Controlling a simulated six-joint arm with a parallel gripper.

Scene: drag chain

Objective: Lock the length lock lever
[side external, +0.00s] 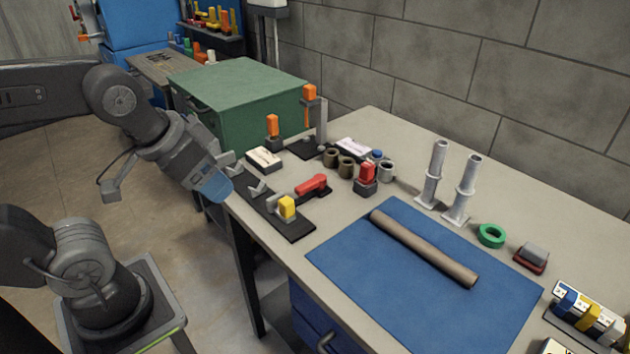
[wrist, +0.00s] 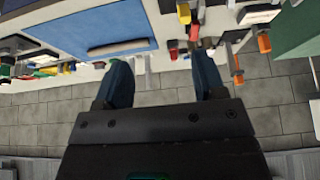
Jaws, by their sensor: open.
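A red lever (side external: 312,184) lies on a small dark base on the table. Beside it is a dark rail (side external: 287,226) with grey metal stops and a yellow block (side external: 287,207). Which of these is the length lock lever is not marked; the red one looks like a lever. My gripper (side external: 215,188) is left of the rail's far end, near the table edge, apart from the red lever. In the wrist view my gripper (wrist: 160,62) has its two blue fingers wide apart with nothing between them. The yellow block (wrist: 184,13) seems to show at the top there.
A blue mat (side external: 365,275) with a brown tube (side external: 424,248) covers the table's near part. A red-topped block (side external: 366,176), small cups (side external: 346,167) and orange-topped stands (side external: 273,127) stand behind the lever. A green cabinet (side external: 238,95) is behind the table's far end.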

